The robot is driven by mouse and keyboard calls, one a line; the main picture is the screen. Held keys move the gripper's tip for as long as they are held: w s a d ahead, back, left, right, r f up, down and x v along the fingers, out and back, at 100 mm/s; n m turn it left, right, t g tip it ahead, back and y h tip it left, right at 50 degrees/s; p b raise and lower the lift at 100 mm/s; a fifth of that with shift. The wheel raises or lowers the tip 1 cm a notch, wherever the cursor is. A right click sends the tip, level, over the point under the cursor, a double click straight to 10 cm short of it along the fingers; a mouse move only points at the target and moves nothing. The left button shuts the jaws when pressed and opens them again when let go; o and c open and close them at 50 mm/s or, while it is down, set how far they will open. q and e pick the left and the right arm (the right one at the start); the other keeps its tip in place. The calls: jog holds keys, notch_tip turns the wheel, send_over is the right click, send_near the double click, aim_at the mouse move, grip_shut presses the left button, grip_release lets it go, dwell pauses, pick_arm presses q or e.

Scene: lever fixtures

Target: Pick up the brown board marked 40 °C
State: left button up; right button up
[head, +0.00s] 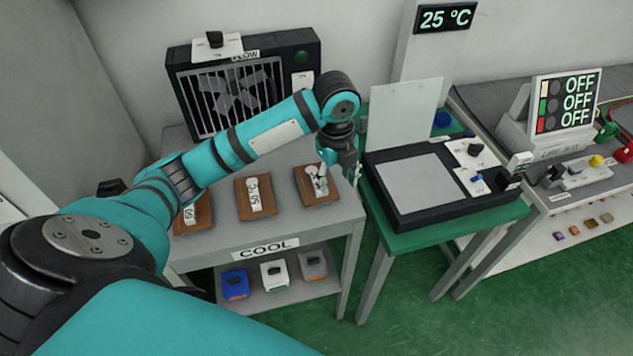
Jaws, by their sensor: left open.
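Three brown boards with white labels lie in a row on the grey COOL table. The left board (193,218) is partly behind my left arm. The middle board (257,207) is fully clear. The right board (307,190) is partly covered by my left gripper (321,180). The labels are too small to read surely, so I cannot tell which board is marked 40 °C. My left gripper is open, pointing down over the right board. I cannot tell whether its fingers touch it. My right gripper is out of view.
A fan unit (250,95) marked FLOW stands at the table's back. On the right, a green table (420,240) holds a black-framed plate (425,185) with an upright panel (402,112). A 25 °C display (445,18) and OFF panel (565,103) are beyond. Several coloured blocks (274,275) sit below.

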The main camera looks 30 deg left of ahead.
pick_arm(q)
jog(key=w+a+r+m, duration=0.3)
jog(key=a+r, duration=0.5)
jog(key=r, duration=0.2)
jog(key=p, duration=0.2)
send_over(316, 177)
jog(key=shift+g, duration=0.4)
jog(key=f, duration=1.1)
jog(key=shift+s+f, duration=0.35)
jog(key=shift+s, duration=0.05)
jog(key=f, duration=0.1)
jog(key=f+p, duration=0.1)
jog(key=f, duration=0.2)
jog(key=shift+w+d+f+p, duration=0.1)
jog(key=shift+w+f+p, duration=0.25)
jog(key=shift+p, duration=0.05)
jog(key=shift+f, duration=0.45)
grip_shut()
